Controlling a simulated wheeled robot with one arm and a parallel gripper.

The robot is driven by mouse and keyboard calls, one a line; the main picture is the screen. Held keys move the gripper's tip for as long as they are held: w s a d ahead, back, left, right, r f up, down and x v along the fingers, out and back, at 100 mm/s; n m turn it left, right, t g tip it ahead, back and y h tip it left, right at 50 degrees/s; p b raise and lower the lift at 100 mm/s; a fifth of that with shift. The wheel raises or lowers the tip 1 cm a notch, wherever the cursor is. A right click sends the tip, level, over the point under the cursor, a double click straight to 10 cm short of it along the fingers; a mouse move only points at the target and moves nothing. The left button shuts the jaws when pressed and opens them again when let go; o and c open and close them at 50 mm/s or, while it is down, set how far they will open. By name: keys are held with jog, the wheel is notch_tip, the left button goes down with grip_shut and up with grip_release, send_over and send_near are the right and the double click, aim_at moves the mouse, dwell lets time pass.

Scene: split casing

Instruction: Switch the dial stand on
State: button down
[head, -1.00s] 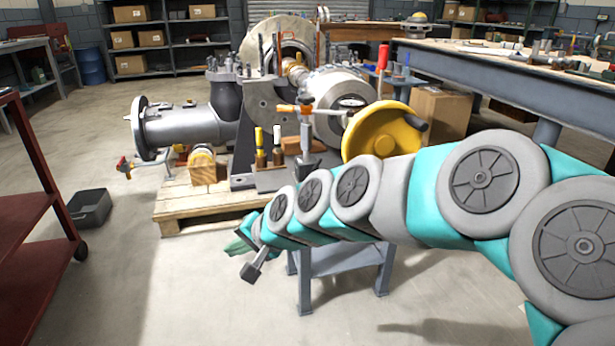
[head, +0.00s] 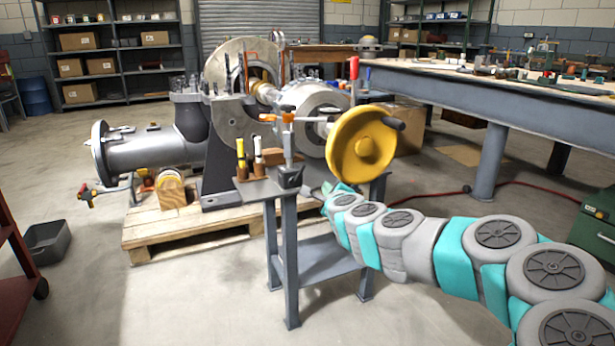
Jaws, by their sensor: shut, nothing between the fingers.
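The dial stand (head: 290,178) has a dark block base on the small grey side table, near its right front corner.
The yellow handwheel (head: 361,145) hangs close to the right. The split casing (head: 190,135) on a pallet (head: 150,235) is behind. Floor in front is clear.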

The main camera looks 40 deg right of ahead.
aim_at(298, 175)
jog(key=shift+w, duration=0.15)
jog(key=w+d, duration=0.1)
jog(key=w, duration=0.8)
jog(key=shift+d+r, duration=0.2)
jog(key=shift+d, duration=0.1)
dwell(0.3)
